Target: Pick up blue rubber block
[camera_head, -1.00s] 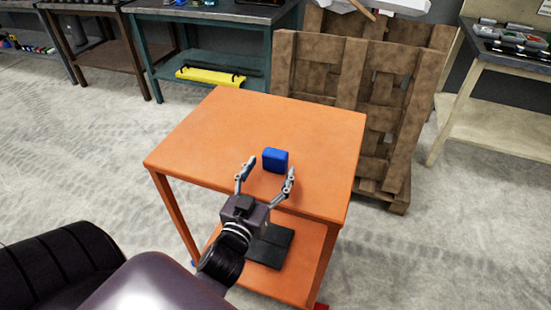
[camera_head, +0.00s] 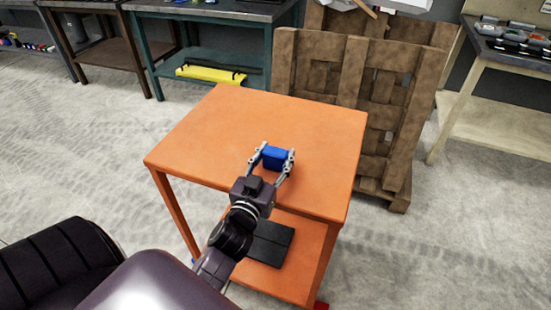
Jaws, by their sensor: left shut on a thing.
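The blue rubber block (camera_head: 275,156) is on the top of the orange table (camera_head: 215,130), near the middle of its right half. My left gripper (camera_head: 275,160) reaches in from the lower left, with one finger on each side of the block. It is shut on the block, which shows between the fingertips. I cannot tell any gap under the block. My right gripper is not in view.
A black flat object (camera_head: 270,244) lies on the table's lower shelf. Wooden pallets (camera_head: 345,105) stand upright behind the table to the right. Workbenches (camera_head: 215,62) line the back. The rest of the orange tabletop is clear.

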